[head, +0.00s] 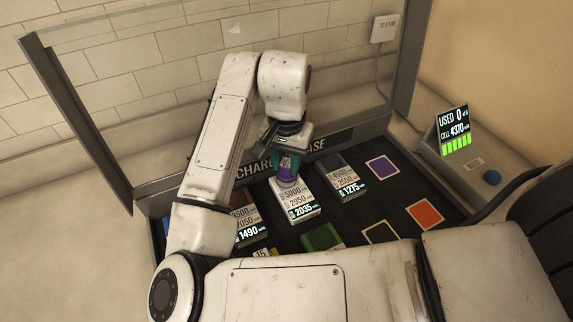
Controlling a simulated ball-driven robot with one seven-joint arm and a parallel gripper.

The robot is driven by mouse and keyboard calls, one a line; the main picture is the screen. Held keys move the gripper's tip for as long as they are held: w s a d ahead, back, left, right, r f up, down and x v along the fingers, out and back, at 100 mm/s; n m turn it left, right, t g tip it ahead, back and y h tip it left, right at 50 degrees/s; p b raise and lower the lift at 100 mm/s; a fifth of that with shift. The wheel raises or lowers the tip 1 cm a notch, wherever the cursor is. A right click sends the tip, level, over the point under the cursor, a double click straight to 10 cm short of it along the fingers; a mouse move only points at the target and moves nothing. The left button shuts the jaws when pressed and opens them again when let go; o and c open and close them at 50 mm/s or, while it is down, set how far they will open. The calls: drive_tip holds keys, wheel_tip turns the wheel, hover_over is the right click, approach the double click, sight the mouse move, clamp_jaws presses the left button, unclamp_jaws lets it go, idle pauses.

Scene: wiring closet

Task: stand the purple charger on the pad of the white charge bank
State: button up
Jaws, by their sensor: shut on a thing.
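The purple charger (287,175) is small and sits between the teal fingertips of my gripper (288,162). My gripper is shut on it and points down. The charger is over the rear part of the white charge bank (303,211) and looks about upright. I cannot tell whether its bottom touches the bank. The bank's front labels read 5000, 2950 and 2035. Its pad is mostly hidden behind the charger and gripper.
A blue-topped bank (345,180) stands to the right, a brown-topped one (248,222) to the left, a green one (322,237) in front. Purple (382,167) and orange (425,215) squares mark the dark floor. A display (454,131) reads USED 0. Clear panels stand behind.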

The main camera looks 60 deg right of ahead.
sight(287, 164)
drive_tip(key=shift+f, duration=0.65)
drive_tip(key=shift+f, duration=0.1)
drive_tip(key=o, duration=1.1)
drive_tip(key=shift+c, duration=0.2)
drive_tip(key=shift+r, duration=3.9)
